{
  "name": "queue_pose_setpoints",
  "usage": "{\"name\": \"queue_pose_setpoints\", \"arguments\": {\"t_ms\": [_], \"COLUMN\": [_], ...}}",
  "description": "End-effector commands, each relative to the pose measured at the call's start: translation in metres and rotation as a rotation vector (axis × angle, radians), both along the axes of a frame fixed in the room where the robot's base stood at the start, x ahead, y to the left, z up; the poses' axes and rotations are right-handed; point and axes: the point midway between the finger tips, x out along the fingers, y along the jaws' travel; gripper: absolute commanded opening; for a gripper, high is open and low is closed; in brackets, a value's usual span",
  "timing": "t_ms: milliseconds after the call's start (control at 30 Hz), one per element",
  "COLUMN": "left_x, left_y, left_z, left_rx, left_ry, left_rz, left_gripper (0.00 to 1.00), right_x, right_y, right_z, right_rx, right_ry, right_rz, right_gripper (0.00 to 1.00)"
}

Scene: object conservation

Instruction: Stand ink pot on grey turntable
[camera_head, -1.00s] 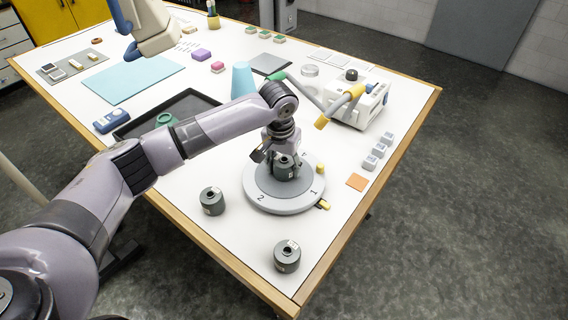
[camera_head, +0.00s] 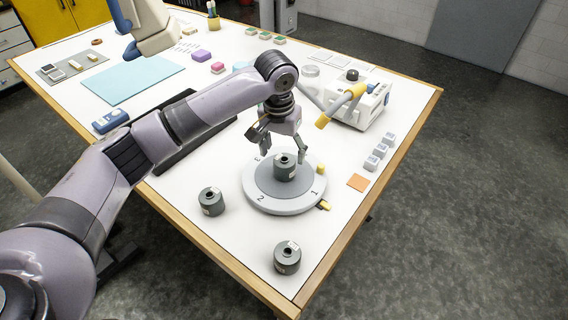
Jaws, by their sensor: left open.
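The grey turntable (camera_head: 259,195) is a round disc with numbers on its rim, lying on the white table. A dark grey ink pot (camera_head: 285,168) stands upright on its middle. My left gripper (camera_head: 283,155) is open just above and behind this pot, its fingers apart and clear of it. A second similar pot (camera_head: 211,201) stands on the table left of the turntable. A third pot (camera_head: 287,257) stands near the table's front corner. My right gripper is not in view.
A white machine with a yellow-ended handle (camera_head: 359,105) stands behind and right of the turntable. Several small grey blocks (camera_head: 377,157) and an orange square (camera_head: 357,183) lie to the right. A black tray (camera_head: 165,160) lies partly behind my arm. The table's front left is bare.

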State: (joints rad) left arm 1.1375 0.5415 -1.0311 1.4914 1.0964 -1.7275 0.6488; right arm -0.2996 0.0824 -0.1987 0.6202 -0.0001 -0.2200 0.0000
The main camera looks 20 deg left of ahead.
Motion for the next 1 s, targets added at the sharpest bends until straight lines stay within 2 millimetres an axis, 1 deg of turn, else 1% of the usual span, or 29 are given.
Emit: {"name": "queue_pose_setpoints", "arguments": {"t_ms": [33, 100, 200, 300, 400, 533, 1000], "left_x": [0.0, -0.002, -0.004, -0.006, -0.007, -0.007, -0.007], "left_y": [0.0, 0.0, 0.001, 0.001, 0.001, 0.001, 0.001], "left_z": [0.01, 0.024, 0.041, 0.052, 0.058, 0.061, 0.06], "left_rx": [-0.001, -0.001, -0.001, 0.0, 0.0, 0.0, 0.0], "left_ry": [-0.005, -0.004, -0.003, -0.001, 0.0, 0.001, 0.001], "left_rz": [-0.001, -0.001, 0.001, 0.0, 0.0, 0.0, 0.0], "left_gripper": [0.69, 0.69, 0.69, 0.69, 0.69, 0.69, 0.69], "right_x": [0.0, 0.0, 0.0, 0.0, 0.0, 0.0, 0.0], "right_y": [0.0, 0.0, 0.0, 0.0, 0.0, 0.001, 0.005], "right_z": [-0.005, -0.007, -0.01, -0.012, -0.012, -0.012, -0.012], "right_rx": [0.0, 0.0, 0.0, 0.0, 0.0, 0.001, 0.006], "right_ry": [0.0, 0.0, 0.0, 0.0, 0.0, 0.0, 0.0], "right_rz": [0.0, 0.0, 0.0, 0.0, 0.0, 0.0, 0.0], "right_gripper": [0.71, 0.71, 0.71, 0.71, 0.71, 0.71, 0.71]}}
